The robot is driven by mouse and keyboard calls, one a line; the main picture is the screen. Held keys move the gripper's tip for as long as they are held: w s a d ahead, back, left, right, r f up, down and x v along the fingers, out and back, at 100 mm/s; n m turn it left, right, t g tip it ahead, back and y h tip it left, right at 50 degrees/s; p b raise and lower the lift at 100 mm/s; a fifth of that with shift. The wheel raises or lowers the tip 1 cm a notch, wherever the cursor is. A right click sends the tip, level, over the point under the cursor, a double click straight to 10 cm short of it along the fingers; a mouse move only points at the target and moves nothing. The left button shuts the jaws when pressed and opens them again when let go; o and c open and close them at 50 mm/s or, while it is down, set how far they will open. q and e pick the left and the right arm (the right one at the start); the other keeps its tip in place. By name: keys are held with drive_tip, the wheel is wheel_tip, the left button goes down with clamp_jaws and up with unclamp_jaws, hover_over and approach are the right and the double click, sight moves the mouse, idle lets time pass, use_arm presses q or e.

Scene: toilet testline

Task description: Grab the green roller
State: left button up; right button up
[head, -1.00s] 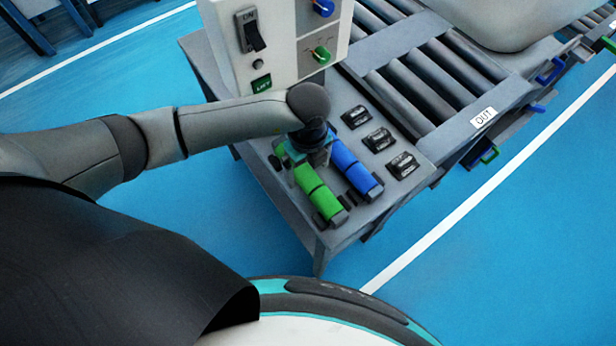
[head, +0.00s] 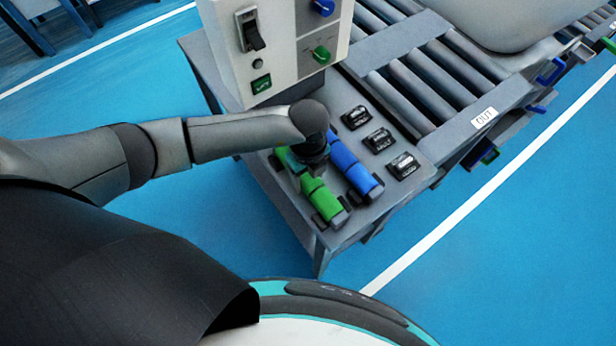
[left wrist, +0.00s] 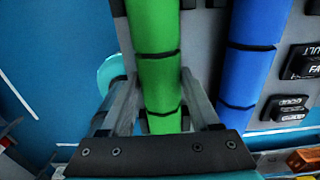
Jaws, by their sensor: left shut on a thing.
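The green roller (head: 321,198) lies on the grey slanted panel, beside the parallel blue roller (head: 355,168). My left gripper (head: 304,170) is down over the middle of the green roller and hides part of it in the head view. In the left wrist view, the green roller (left wrist: 158,55) runs between the two fingers of my left gripper (left wrist: 157,85), one on each side. The gripper is shut on it. The roller still lies in line with the blue roller (left wrist: 254,55). My right gripper is not in view.
Several black labelled buttons (head: 379,140) sit right of the blue roller. A white control box (head: 275,45) with a switch and knobs stands behind. A roller conveyor (head: 430,75) extends at the upper right. The blue floor (head: 480,240) is clear in front.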

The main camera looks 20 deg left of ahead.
use_arm(q)
clamp_jaws()
drive_tip(key=shift+r, duration=0.1)
idle(0.4)
